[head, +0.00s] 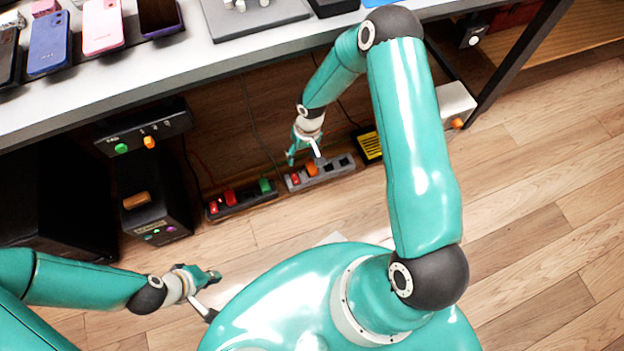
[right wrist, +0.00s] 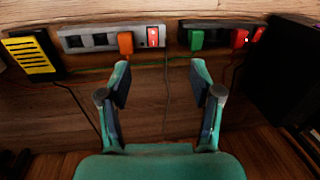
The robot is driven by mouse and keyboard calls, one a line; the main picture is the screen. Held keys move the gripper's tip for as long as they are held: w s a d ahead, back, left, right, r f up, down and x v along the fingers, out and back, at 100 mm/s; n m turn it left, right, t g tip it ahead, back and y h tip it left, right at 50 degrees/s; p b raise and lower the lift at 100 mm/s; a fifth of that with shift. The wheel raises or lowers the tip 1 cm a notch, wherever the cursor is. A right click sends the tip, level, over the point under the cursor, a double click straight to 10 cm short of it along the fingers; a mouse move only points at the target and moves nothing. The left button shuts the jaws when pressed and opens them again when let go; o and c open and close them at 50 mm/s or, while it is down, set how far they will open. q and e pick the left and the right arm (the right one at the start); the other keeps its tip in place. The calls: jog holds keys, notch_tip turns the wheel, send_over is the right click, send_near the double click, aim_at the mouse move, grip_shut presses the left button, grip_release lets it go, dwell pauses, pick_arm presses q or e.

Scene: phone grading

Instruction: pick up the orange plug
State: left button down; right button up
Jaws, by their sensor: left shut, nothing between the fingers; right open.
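The orange plug (head: 312,169) sits in a grey power strip (head: 340,169) on the floor below the table. In the right wrist view the orange plug (right wrist: 126,42) stands beside a red switch, just beyond my left-hand fingertip and left of the middle of the gap. My right gripper (head: 305,157) is open and empty, close to the grey strip; its two spread fingers also show in the right wrist view (right wrist: 160,78). I see no contact with the plug. My left gripper (head: 208,281) is shut and empty, low over the floor, away from the strip.
A black power strip (head: 235,200) with red and green parts lies beside the grey one. A yellow-labelled black box (head: 368,145) stands on its other side. Cables run behind. The table edge (head: 215,58) with phones is above.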

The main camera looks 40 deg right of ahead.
jog(key=w+d+f+h+b, duration=0.2)
jog(key=w+d+f+b, duration=0.15)
jog(key=d+f, duration=0.25)
jog(key=f+b, duration=0.2)
jog(key=f, duration=0.3)
jog(key=f+b, duration=0.2)
jog(key=f, duration=0.4)
jog(key=shift+s+d+b, duration=0.1)
jog(key=shift+s+b, duration=0.1)
jog(key=shift+b, duration=0.2)
jog(key=shift+w+f+b, duration=0.15)
jog(key=shift+f+b, duration=0.6)
jog(key=shift+f, duration=0.6)
jog(key=shift+w+f+b, duration=0.1)
jog(key=shift+f+b, duration=0.6)
jog(key=shift+f, duration=0.6)
pick_arm(q)
notch_tip(320, 180, down, 13)
jog(key=shift+f, duration=0.2)
pick_arm(e)
jog(key=shift+c, duration=0.2)
jog(key=shift+r, duration=0.1)
grip_shut()
